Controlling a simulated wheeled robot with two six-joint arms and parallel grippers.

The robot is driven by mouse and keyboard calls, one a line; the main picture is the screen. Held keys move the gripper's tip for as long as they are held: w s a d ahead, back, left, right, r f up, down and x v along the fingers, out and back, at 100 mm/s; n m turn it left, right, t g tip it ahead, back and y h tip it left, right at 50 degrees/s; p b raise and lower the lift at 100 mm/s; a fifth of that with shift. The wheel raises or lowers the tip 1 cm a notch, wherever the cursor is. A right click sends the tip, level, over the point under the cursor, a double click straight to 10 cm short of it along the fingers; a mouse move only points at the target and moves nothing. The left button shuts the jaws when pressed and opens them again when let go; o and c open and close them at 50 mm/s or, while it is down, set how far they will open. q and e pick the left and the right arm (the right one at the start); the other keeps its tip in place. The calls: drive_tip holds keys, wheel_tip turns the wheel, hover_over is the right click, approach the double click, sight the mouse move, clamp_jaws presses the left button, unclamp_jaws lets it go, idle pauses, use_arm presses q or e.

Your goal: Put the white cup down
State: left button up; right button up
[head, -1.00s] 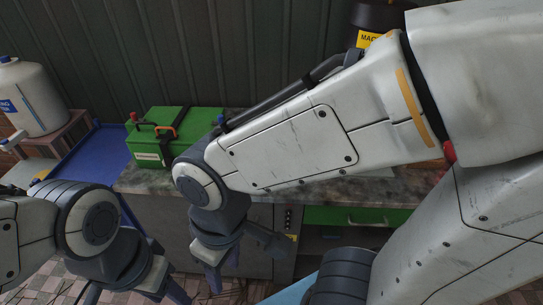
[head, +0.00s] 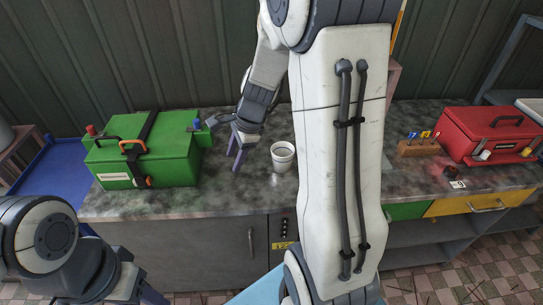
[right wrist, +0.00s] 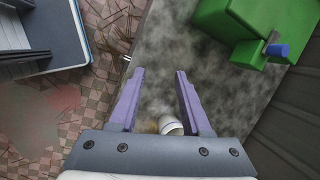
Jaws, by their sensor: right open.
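The white cup (head: 283,156) stands upright on the grey stone counter (head: 240,194), just right of my right gripper. My right gripper (head: 236,158) is open and empty above the counter, between the cup and the green box. In the right wrist view the cup (right wrist: 172,125) shows near the base of the right finger, partly hidden by the gripper body, and the open purple fingers (right wrist: 159,72) point past it. My left gripper (head: 146,292) is low at the left, mostly cut off by the bottom edge, and its fingertips are out of view.
A green box (head: 150,160) with a black strap stands left of the right gripper; it also shows in the right wrist view (right wrist: 240,25). A red box (head: 490,134) and a wooden block (head: 419,149) with small numbered items stand at the right. The counter front between is clear.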

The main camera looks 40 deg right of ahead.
drive_tip(key=d+f+m+t+h+b, duration=0.1)
drive_tip(key=d+f+m, duration=0.2)
drive_tip(key=d+m, duration=0.35)
drive_tip(key=d+f+m+h, duration=0.15)
drive_tip(key=d+m, duration=0.25)
drive_tip(key=d, duration=0.6)
approach(275, 164)
wheel_tip(275, 164, down, 3)
drive_tip(key=d, duration=0.1)
drive_tip(key=shift+m+y, duration=0.35)
drive_tip(key=shift+w+r+b+x, duration=0.1)
drive_tip(key=shift+w+b+x, duration=0.15)
drive_tip(key=shift+x, duration=0.7)
drive_tip(key=shift+w+r+b+x, duration=0.1)
drive_tip(key=shift+b+x, duration=0.2)
drive_tip(key=shift+x, duration=0.65)
drive_tip(key=shift+w+b+x, duration=0.2)
drive_tip(key=shift+b+x, duration=0.1)
drive_tip(key=shift+x, duration=0.7)
drive_tip(key=shift+r, duration=0.1)
clamp_jaws()
